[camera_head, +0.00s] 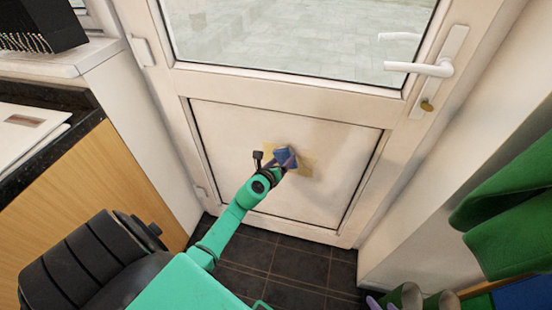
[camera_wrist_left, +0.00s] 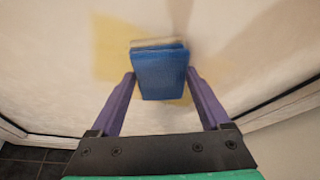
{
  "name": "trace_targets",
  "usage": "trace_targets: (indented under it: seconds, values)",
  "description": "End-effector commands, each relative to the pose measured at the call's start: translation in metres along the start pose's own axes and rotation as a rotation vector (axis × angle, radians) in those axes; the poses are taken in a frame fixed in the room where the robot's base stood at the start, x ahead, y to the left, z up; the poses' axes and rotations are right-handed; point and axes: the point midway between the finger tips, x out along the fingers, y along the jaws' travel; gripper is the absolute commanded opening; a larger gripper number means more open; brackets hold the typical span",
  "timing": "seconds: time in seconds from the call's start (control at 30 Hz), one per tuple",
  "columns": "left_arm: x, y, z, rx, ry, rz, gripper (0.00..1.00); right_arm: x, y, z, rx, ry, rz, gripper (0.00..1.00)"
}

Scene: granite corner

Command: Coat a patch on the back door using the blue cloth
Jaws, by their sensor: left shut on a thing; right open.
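The back door (camera_head: 230,115) is white, with a glass pane above and a flat lower panel. A yellowish patch (camera_head: 305,168) shows on that panel; in the left wrist view it shows on both sides of the cloth (camera_wrist_left: 108,48). The blue cloth (camera_head: 285,155) is a small folded pad at the patch, and it hides the patch's middle. My left gripper (camera_wrist_left: 160,82) is shut on the blue cloth, with its purple fingers on either side. The cloth appears to be against or very close to the panel; contact is not certain.
The door has a white lever handle (camera_head: 420,69) at upper right. A wooden cabinet (camera_head: 110,185) with a dark worktop stands left. Green cloth or clothing (camera_head: 510,210) hangs right, with boot-like items (camera_head: 405,297) below. Dark floor tiles (camera_head: 295,268) in front of the door are clear.

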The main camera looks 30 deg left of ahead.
Motion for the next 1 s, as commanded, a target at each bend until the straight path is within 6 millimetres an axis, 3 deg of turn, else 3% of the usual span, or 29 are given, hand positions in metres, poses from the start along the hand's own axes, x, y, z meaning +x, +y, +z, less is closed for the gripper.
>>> trace_targets:
  seconds: [0.2, 0.37, 1.0]
  values:
    - [0.004, -0.023, -0.007, -0.002, 0.0, -0.001, 0.36, -0.008, -0.002, -0.006, 0.0, 0.0, 0.0, 0.55]
    - [0.006, -0.027, -0.011, 0.0, -0.001, 0.0, 0.36, -0.009, -0.002, -0.006, 0.0, 0.0, 0.0, 0.55]
    - [0.015, -0.075, -0.033, -0.001, 0.0, -0.002, 0.36, -0.018, -0.004, -0.012, 0.0, 0.0, 0.0, 0.55]
